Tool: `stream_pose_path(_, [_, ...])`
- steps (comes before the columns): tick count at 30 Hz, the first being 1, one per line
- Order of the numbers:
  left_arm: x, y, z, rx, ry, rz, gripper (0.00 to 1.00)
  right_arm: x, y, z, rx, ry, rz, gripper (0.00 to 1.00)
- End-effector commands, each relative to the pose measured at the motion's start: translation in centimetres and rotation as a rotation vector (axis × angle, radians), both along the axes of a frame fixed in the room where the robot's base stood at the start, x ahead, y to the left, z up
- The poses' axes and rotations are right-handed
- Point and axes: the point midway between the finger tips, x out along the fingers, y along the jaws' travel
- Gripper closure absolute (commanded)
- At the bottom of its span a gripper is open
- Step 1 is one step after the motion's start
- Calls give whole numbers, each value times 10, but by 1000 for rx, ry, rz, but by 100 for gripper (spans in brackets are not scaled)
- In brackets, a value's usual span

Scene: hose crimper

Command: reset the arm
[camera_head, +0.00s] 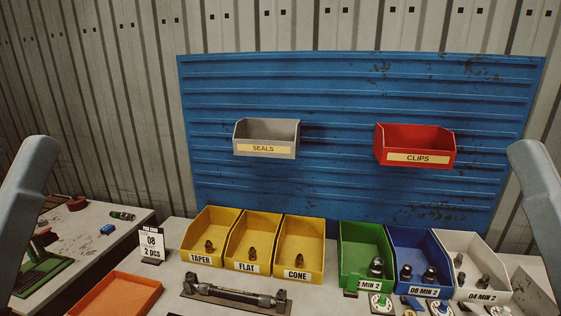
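My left arm link (30,190) comes in at the left edge of the head view and my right arm link (540,190) at the right edge. Both run down out of the frame. Neither gripper shows, so whether they are open or holding anything is hidden.
Yellow TAPER (226,225), FLAT (263,230) and CONE (312,240) bins, then green (366,236), blue (410,241) and white (455,243) bins, line the bench. A hose assembly (236,295) lies in front. An orange tray (115,294) is lower left. SEALS (264,135) and CLIPS (413,144) bins hang behind.

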Motion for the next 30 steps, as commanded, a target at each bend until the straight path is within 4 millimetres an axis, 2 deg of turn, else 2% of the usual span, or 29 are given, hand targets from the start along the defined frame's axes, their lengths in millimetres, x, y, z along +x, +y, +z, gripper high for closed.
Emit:
stream_pose_path(1, [0,0,45,-1,-3,-2,55,-2,0,46,0,-8,0,50])
stream_pose_path(5, [0,0,95,-2,-2,-5,55,-2,0,97,0,-8,0,50])
stream_pose_path(8, [0,-1,141,-3,-1,-6,55,-1,0,143,0,-7,0,50])
stream_pose_path(12, [1,-1,212,-3,-1,-7,55,-1,0,214,0,-7,0,50])
stream_pose_path(18, [1,-1,308,-3,-1,-8,55,-1,0,310,0,-7,0,50])
stream_pose_path(21, [1,-1,342,-3,0,-8,55,-1,0,344,0,-7,0,50])
stream_pose_path(24, [1,-1,360,-3,0,-8,55,-1,0,363,0,-7,0,50])
stream_pose_path(30, [1,-1,363,-4,0,-9,55,-1,0,365,0,-6,0,50])
